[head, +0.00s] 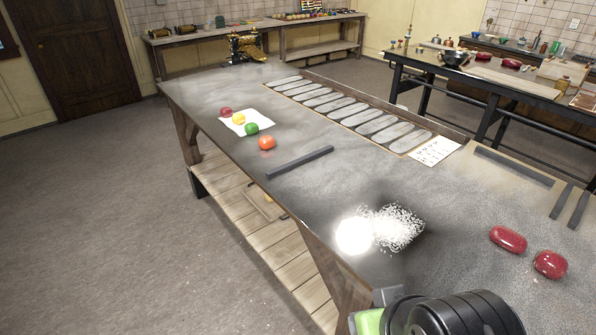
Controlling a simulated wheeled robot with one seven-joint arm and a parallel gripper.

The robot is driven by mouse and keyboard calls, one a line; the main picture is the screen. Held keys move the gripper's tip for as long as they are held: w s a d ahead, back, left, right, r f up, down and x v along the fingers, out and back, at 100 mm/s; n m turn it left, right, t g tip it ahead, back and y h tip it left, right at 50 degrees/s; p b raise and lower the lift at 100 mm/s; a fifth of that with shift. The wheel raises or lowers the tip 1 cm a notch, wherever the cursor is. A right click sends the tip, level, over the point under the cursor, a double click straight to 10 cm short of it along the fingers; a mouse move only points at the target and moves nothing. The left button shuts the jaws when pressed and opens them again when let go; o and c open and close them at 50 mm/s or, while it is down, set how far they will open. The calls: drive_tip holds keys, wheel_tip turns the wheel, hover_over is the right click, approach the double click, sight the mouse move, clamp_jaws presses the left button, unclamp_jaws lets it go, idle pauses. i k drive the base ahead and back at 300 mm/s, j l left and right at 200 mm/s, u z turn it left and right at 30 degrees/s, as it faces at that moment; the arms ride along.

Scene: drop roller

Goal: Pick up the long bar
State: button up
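A dark grey long bar (300,162) lies flat on the near-left part of the dusty metal worktable (330,195), close to its left edge and in front of an orange ball. Another dark long bar (514,167) lies at the back right of the same table, along a tan strip. Two shorter dark bars (560,201) lie to the right of it, side by side. I cannot tell from the picture alone which bar is meant. The fingers of my gripper do not show; a black ribbed part and a green part at the bottom edge seem to be mine.
A red, a yellow and a green ball lie on or by a white sheet (239,122); the orange ball (267,143) is nearer. A slotted tray (404,139), a white powder pile (398,228) and two red lumps (508,239) share the table. Clear floor lies left.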

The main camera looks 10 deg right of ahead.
sight(277, 171)
drive_tip(key=i, duration=0.25)
drive_tip(key=i+j+u, duration=0.1)
drive_tip(key=i+j, duration=0.25)
drive_tip(key=i+j+u, duration=0.1)
drive_tip(key=i+j, duration=0.2)
drive_tip(key=i, duration=0.15)
drive_tip(key=i+j+u, duration=0.1)
drive_tip(key=i+j, duration=0.15)
drive_tip(key=i, duration=0.2)
drive_tip(key=i+u, duration=0.2)
drive_tip(key=i, duration=0.7)
